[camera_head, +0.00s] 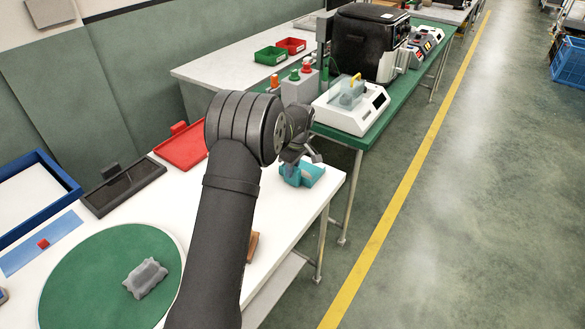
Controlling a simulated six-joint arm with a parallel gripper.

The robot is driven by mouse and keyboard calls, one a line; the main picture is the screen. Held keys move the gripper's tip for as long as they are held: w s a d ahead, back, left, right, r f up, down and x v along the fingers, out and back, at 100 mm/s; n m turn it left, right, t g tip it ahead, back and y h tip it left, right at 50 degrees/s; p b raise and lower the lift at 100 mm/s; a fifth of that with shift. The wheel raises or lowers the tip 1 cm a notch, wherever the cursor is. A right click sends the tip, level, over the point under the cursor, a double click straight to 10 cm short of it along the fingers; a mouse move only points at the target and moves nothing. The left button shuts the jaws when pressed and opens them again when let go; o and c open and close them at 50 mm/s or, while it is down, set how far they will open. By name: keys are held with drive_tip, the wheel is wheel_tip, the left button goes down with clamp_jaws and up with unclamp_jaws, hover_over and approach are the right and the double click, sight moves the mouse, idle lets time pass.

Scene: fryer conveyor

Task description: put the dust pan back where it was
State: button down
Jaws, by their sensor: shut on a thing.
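My gripper (298,160) is at the far right corner of the white table, pointing down and partly hidden by my own wrist. It is shut on a small teal piece (313,171), which looks like the dust pan. The teal piece is at the table's right edge; I cannot tell whether it touches the top. A red flat pan-like tray (183,148) with a raised tab lies at the table's back edge. A similar black one (125,190) lies to its left.
Beyond, a green bench carries a white machine (345,118) and a black fryer (365,45).

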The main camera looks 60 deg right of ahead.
drive_tip(key=shift+f, duration=0.2)
drive_tip(key=c, duration=1.2)
unclamp_jaws()
drive_tip(key=shift+r, duration=0.1)
wheel_tip(320, 180, up, 12)
drive_tip(key=s, duration=0.1)
drive_tip(key=shift+s, duration=0.25)
